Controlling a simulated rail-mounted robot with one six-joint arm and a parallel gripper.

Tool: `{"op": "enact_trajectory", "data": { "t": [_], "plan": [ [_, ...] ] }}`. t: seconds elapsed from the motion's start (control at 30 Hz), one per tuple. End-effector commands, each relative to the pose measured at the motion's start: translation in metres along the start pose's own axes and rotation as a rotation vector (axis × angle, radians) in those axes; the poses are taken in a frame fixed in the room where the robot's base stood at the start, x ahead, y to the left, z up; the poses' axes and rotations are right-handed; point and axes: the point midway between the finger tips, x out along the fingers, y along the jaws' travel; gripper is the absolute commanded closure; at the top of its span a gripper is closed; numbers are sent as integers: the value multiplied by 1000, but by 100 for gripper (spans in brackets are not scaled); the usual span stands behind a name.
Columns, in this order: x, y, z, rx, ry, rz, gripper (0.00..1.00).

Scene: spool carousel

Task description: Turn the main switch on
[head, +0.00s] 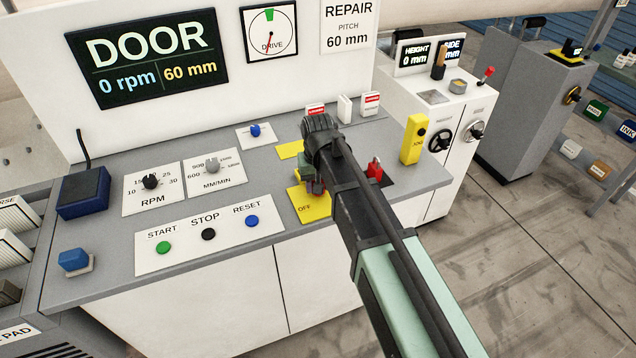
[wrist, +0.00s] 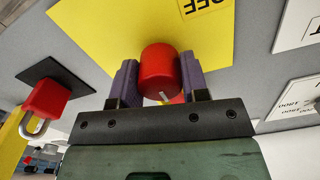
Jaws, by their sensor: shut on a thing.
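The main switch is a red round knob (wrist: 158,70) on a yellow plate (wrist: 85,30), with a white mark on its rim. My gripper (wrist: 159,80) has its two purple fingers shut on the knob, one on each side. In the head view the yellow plate (head: 314,207) shows the word OFF at its front edge. There my gripper (head: 312,180) is over the plate, and my arm hides most of the knob. Which label the knob points to cannot be told.
A red padlock (wrist: 45,98) lies beside the plate on a dark patch; it also shows in the head view (head: 375,169). A yellow JOG box (head: 414,139) stands to the right. The START, STOP, RESET panel (head: 185,240) is at left. The DOOR display (head: 148,60) reads 0 rpm.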

Motion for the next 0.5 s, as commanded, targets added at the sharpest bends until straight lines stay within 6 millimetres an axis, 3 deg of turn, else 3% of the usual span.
{"op": "enact_trajectory", "data": {
  "t": [0.5],
  "plan": [
    [0,0,0,38,-1,0,82]
  ]
}}
